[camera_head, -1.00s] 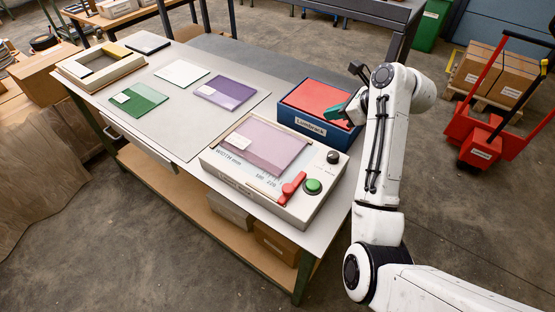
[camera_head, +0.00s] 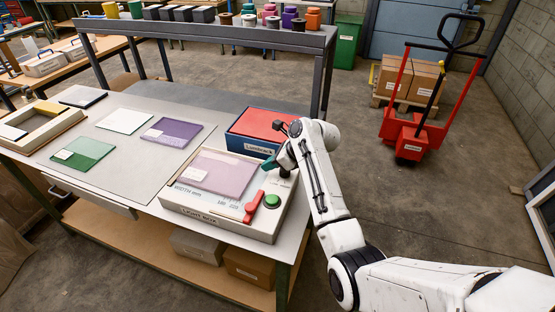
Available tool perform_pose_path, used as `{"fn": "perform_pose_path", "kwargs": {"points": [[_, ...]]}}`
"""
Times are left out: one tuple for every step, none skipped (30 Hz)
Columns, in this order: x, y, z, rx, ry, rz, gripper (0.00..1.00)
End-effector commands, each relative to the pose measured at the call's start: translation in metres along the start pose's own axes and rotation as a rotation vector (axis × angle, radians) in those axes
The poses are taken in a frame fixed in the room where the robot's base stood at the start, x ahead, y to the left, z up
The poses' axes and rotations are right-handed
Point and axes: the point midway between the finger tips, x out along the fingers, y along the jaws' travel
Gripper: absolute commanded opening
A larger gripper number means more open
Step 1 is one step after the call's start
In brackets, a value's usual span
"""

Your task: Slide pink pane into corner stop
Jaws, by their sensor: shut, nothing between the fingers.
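The pink pane (camera_head: 215,172) lies flat on the light box (camera_head: 220,228), over its lit top. A printed width scale (camera_head: 222,204) shows along the near side of the pane. I cannot clearly make out the corner stop. My gripper (camera_head: 268,164), with teal fingers, is shut and empty, low at the right end of the light box, close to the pane's far right edge. I cannot tell whether the fingers touch the pane. My wrist hides part of the box's right end.
A red lever (camera_head: 254,206) and green button (camera_head: 272,201) stand on the light box's near right corner. A blue box with a red top (camera_head: 263,126) stands behind. Purple (camera_head: 172,132), white (camera_head: 124,121) and green (camera_head: 83,153) panes lie to the left.

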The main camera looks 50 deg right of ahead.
Motion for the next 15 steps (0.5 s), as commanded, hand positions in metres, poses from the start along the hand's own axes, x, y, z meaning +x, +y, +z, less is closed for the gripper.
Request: {"fn": "perform_pose_path", "kwargs": {"points": [[0.007,0.000,0.000,0.000,0.002,0.002,0.00],[0.011,0.000,0.000,0.000,0.002,0.002,0.00],[0.015,0.000,0.000,0.000,0.001,0.002,0.00],[0.018,0.000,0.000,0.000,0.001,0.002,0.00],[0.020,0.000,0.000,0.000,0.001,0.001,0.00],[0.022,0.000,0.000,0.000,0.000,0.000,0.00],[0.024,0.000,0.000,0.000,0.000,0.000,0.00],[0.025,0.000,0.000,0.000,0.001,0.001,0.00],[0.026,0.000,0.000,0.000,0.001,0.000,0.00],[0.026,0.000,0.000,-0.001,0.001,0.000,0.00],[0.027,0.000,0.000,-0.001,0.000,0.000,0.00],[0.027,0.000,0.000,-0.001,0.000,0.000,0.00],[0.027,0.000,0.000,-0.001,0.000,0.000,0.00],[0.027,0.000,0.000,-0.001,0.000,0.000,0.00],[0.027,0.000,0.000,-0.001,0.000,0.000,0.00]]}}
